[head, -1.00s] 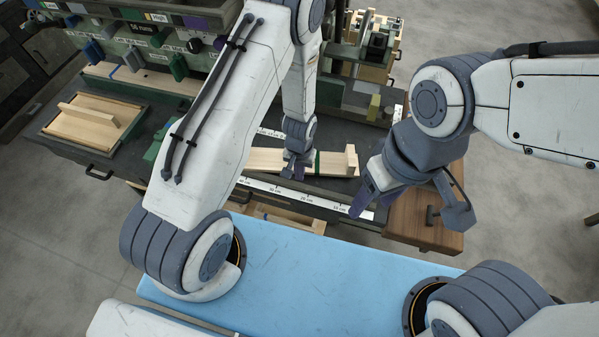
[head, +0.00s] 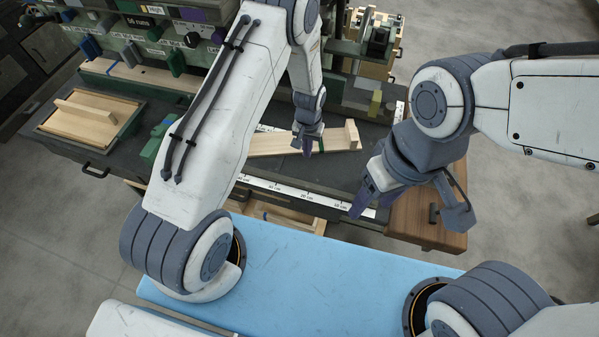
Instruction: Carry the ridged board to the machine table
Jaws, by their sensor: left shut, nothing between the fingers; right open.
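A pale wooden board (head: 270,144) with an upright block at its right end lies slightly askew on the dark worktop, partly behind my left arm. My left gripper (head: 308,148) is shut and empty at this board; I cannot tell whether it touches it. A second pale board (head: 95,129) with a raised strip across it lies in a shallow tray at the left. From this view I cannot be sure which of the two is the ridged board. My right gripper (head: 410,208) is open and empty, over the right end of the worktop.
A white measuring strip (head: 280,189) runs along the worktop's front edge. A blue surface (head: 300,270) lies in front of me.

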